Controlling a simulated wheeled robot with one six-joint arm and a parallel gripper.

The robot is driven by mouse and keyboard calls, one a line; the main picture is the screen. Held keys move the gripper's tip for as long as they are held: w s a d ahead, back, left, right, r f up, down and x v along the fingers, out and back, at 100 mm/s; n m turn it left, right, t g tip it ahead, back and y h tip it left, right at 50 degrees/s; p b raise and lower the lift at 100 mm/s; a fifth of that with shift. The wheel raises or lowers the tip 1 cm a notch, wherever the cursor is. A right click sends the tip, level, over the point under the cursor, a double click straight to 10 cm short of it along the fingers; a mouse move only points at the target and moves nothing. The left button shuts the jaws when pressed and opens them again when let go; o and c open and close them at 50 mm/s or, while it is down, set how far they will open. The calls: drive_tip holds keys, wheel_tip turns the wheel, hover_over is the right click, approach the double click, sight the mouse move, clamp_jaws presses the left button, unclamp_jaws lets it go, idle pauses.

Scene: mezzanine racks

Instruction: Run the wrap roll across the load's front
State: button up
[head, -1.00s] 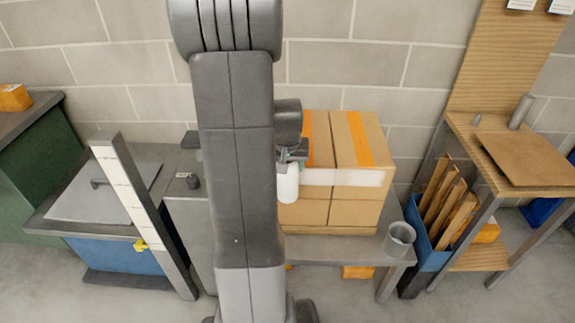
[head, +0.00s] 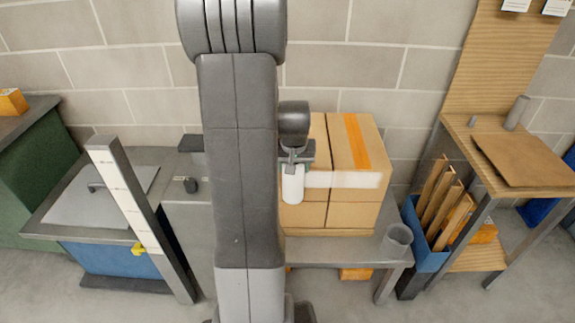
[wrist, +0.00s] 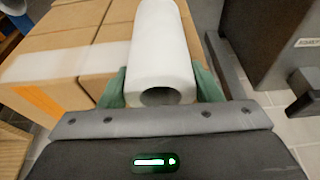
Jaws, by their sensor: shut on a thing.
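The white wrap roll (head: 292,186) is upright in front of the load in the head view. My gripper (head: 293,168) is shut on it. In the wrist view the roll (wrist: 162,48) sits between the two green fingers of my gripper (wrist: 160,92), its hollow end facing the camera. The load (head: 352,214) is a stack of brown cartons with orange tape. A pale band of wrap (head: 357,179) runs across the front of the cartons, from the roll towards the right edge. My arm hides the left part of the load.
The load stands on a grey table (head: 345,252). A grey cup (head: 396,240) stands at its right front. A blue bin (head: 428,252) with cardboard pieces is further right, beside a wooden bench (head: 530,165). A slanted measuring post (head: 135,205) stands at left.

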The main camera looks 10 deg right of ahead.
drive_tip(key=shift+s+d, duration=0.2)
drive_tip(key=shift+d, duration=0.8)
drive_tip(key=shift+s+d, duration=0.15)
drive_tip(key=shift+d, duration=0.85)
drive_tip(key=shift+c, duration=0.5)
drive_tip(key=s+d, duration=0.1)
drive_tip(key=d, duration=0.5)
drive_tip(key=shift+s, duration=0.4)
drive_tip(key=shift+d, duration=0.1)
drive_tip(key=shift+s+d, duration=0.65)
drive_tip(key=shift+d, duration=2.35)
drive_tip(key=w+a+b, duration=0.1)
drive_tip(key=w+a, duration=0.1)
drive_tip(key=a, duration=0.7)
drive_tip(key=w+a+b, duration=0.1)
drive_tip(key=w+a, duration=0.1)
drive_tip(key=a, duration=0.7)
drive_tip(key=shift+w+a, duration=0.25)
drive_tip(key=shift+w, duration=0.15)
drive_tip(key=shift+r, duration=0.1)
